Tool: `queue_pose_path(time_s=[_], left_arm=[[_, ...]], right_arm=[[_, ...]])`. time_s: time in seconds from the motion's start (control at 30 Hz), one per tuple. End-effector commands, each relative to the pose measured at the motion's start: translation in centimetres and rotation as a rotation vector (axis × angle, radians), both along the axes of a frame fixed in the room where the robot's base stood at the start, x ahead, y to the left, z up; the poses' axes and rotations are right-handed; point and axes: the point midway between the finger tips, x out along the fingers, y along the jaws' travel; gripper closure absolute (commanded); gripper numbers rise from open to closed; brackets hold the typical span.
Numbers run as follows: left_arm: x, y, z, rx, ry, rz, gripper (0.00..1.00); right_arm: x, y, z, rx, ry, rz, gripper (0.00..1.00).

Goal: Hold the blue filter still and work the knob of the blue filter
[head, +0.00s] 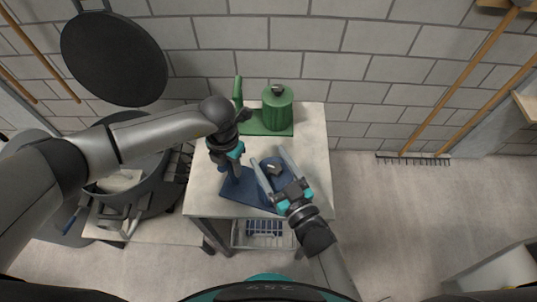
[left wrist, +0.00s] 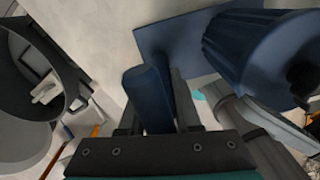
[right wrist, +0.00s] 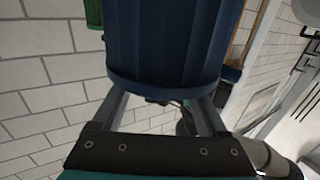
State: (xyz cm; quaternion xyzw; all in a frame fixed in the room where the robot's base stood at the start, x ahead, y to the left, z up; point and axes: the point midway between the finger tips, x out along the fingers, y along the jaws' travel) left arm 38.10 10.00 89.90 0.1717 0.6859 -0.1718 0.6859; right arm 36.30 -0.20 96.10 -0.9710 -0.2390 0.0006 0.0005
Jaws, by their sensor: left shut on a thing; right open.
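The blue filter has a flat base plate (head: 241,191), a ribbed body (left wrist: 245,52) and an upright handle post (left wrist: 147,92). It stands near the front of the white table. Its dark knob (head: 274,169) is on top of the body; it also shows in the left wrist view (left wrist: 303,80). My left gripper (head: 235,170) is shut on the handle post. My right gripper (head: 270,157) is open, its fingers spread on either side of the filter top. In the right wrist view, the body (right wrist: 168,45) lies beyond those fingers and the knob (right wrist: 160,101) is mostly hidden.
A green filter (head: 278,108) with its own base and handle stands behind, towards the wall. A dark round tub (head: 150,190) is left of the table. A blue rack (head: 264,228) sits below the tabletop. Bare tabletop (head: 313,150) lies to the right.

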Motion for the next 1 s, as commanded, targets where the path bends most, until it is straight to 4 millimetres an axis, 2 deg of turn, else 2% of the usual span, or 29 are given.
queue_pose_path(time_s=[0.13,0.47,1.0], left_arm=[[-0.02,-0.04,-0.01,-0.002,0.001,-0.001,1.00],[-0.02,-0.04,-0.02,-0.001,0.000,-0.001,1.00],[-0.01,-0.03,-0.01,-0.001,0.000,-0.001,1.00]], right_arm=[[1.01,0.54,0.05,0.000,-0.001,0.000,0.24],[1.24,0.68,0.04,0.000,-0.001,0.001,0.24],[1.20,0.66,0.04,0.000,-0.001,0.001,0.84]])
